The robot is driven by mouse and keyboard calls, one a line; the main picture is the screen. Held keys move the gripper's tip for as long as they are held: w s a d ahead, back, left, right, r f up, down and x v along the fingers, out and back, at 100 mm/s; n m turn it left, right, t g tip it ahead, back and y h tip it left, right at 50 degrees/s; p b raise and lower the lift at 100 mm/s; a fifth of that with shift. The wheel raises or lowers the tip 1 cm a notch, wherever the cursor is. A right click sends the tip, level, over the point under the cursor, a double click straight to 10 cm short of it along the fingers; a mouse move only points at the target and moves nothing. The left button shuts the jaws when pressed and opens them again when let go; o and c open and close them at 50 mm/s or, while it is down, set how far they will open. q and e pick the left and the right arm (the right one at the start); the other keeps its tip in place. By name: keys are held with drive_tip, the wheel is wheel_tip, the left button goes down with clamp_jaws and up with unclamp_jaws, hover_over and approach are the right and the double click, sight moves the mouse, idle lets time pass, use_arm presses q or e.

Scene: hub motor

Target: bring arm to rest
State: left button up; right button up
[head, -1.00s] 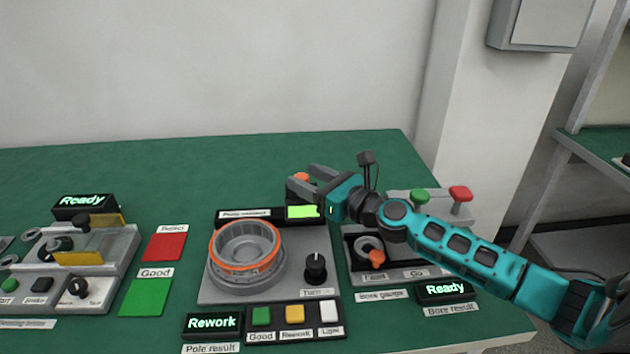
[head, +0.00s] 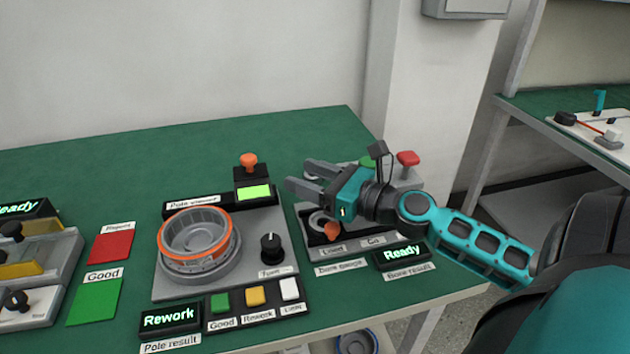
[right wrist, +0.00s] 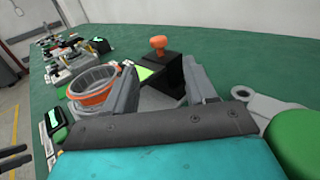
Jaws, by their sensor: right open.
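My right gripper (head: 305,178) is open with nothing between its fingers. It hangs over the green table at the back edge of the bore gauge station (head: 365,258), right of the pole station's lit screen (head: 254,193). In the right wrist view its two fingers (right wrist: 165,100) stand apart, with the orange-topped dark post (right wrist: 160,46) beyond them. A grey ring-shaped hub part with an orange band (head: 196,240) sits on the pole station. It also shows in the right wrist view (right wrist: 92,88). My left gripper is not in view.
The pole result display (head: 170,318) reads Rework and the bore result display (head: 402,254) reads Ready. A black knob (head: 271,247) and a red button (head: 408,159) stand nearby. Red (head: 110,247) and green (head: 95,302) pads lie left. The table's back is clear.

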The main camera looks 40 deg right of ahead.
drive_tip(key=shift+s+d, duration=0.2)
drive_tip(key=shift+s, duration=0.4)
